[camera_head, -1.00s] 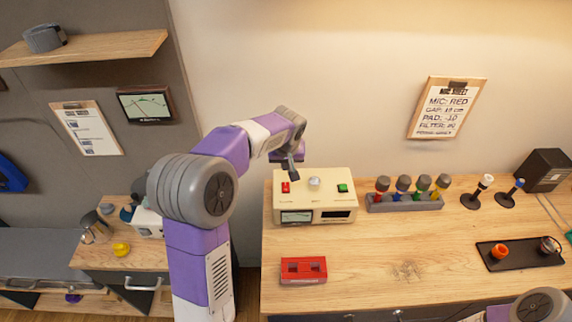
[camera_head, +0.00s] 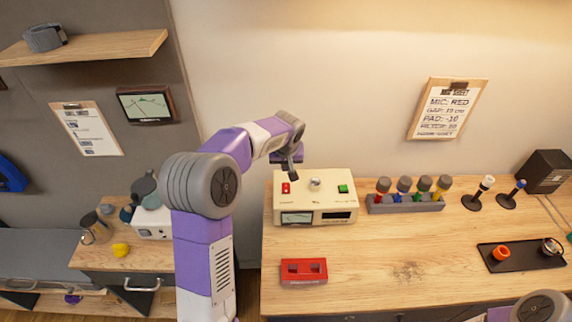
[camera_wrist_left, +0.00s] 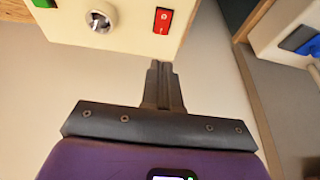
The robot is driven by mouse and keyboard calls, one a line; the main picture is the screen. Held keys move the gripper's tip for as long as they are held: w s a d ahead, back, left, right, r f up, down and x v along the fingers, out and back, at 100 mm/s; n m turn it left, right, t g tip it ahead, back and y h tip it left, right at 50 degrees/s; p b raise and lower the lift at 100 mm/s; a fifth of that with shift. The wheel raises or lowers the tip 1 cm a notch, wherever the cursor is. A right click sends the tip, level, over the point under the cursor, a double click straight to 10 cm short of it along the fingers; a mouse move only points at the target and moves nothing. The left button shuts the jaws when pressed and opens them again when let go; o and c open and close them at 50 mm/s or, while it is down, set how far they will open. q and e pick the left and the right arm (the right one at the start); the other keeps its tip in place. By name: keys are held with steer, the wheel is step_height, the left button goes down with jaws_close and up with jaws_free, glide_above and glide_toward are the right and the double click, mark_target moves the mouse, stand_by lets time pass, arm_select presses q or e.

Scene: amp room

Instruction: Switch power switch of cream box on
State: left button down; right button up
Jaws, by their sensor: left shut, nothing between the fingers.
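The cream box (camera_head: 330,205) stands at the left end of the wooden desk. Its top carries a red rocker switch (camera_head: 286,188), a silver knob (camera_head: 315,183) and a green button (camera_head: 343,188). In the left wrist view the red switch (camera_wrist_left: 162,20) shows near the box's edge, with the knob (camera_wrist_left: 100,18) beside it. My left gripper (camera_head: 293,172) is shut and empty, just above and behind the red switch in the head view. In the wrist view its fingertips (camera_wrist_left: 161,68) are apart from the switch. My right gripper is out of view; only part of that arm shows at lower right.
A grey rack (camera_head: 405,203) of several coloured microphones stands right of the box. A red cassette-like object (camera_head: 304,271) lies in front of it. A black tray (camera_head: 522,256) sits at the right.

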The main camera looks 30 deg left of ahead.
mark_target(286, 184)
arm_select(q)
steer(key=x, duration=1)
steer(key=shift+s+d+f+p, duration=0.15)
steer(key=shift+s+f+p, duration=0.05)
steer(key=shift+f+p, duration=0.15)
steer(key=shift+f+b, duration=0.3)
steer(key=shift+b, duration=0.25)
steer(key=shift+r, duration=0.15)
